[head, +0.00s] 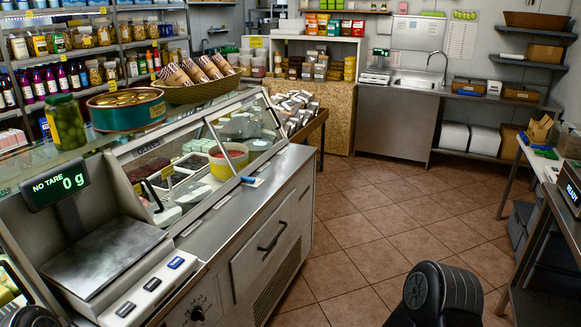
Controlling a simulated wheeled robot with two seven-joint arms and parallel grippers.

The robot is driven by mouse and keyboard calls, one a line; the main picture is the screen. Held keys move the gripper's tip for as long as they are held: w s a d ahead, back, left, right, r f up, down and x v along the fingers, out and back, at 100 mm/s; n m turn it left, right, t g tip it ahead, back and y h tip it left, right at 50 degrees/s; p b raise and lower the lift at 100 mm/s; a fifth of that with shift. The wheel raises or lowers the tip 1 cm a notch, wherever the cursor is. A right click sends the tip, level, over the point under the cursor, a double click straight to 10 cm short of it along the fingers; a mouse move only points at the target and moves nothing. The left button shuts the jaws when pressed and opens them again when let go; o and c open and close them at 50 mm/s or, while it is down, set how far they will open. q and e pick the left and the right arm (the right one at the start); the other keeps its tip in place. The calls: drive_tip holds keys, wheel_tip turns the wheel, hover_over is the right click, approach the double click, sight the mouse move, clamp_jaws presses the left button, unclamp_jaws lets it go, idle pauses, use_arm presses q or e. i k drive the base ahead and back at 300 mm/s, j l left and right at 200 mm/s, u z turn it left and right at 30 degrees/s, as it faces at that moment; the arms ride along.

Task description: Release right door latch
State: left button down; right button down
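The deli display counter (225,215) fills the left and middle of the head view. A grey door panel (255,262) on its side carries a black bar handle (272,237), and the panel looks shut. I cannot tell whether this handle is the right door's latch; no other latch shows clearly. A dark rounded part of my arm shows at the bottom right, apart from the counter. Neither of my grippers is in view.
A pickle jar (66,124) and green tin (125,108) stand on the glass top. The tiled floor (385,215) is clear. A bench (545,180) stands at right.

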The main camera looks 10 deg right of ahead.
sight(252, 180)
drive_tip(key=i+j+z, duration=0.1)
drive_tip(key=i, duration=0.45)
drive_tip(key=i+j, duration=0.15)
drive_tip(key=i, duration=0.4)
drive_tip(key=i+l, duration=0.15)
drive_tip(key=l, duration=0.25)
drive_tip(key=i+l, duration=0.15)
drive_tip(key=l, duration=0.2)
drive_tip(key=i+l, duration=0.15)
drive_tip(key=l, duration=0.25)
drive_tip(key=i+l, duration=0.15)
drive_tip(key=l, duration=0.25)
drive_tip(key=i+l+u, duration=0.1)
drive_tip(key=l, duration=0.3)
drive_tip(key=i+l, duration=0.15)
drive_tip(key=l, duration=0.25)
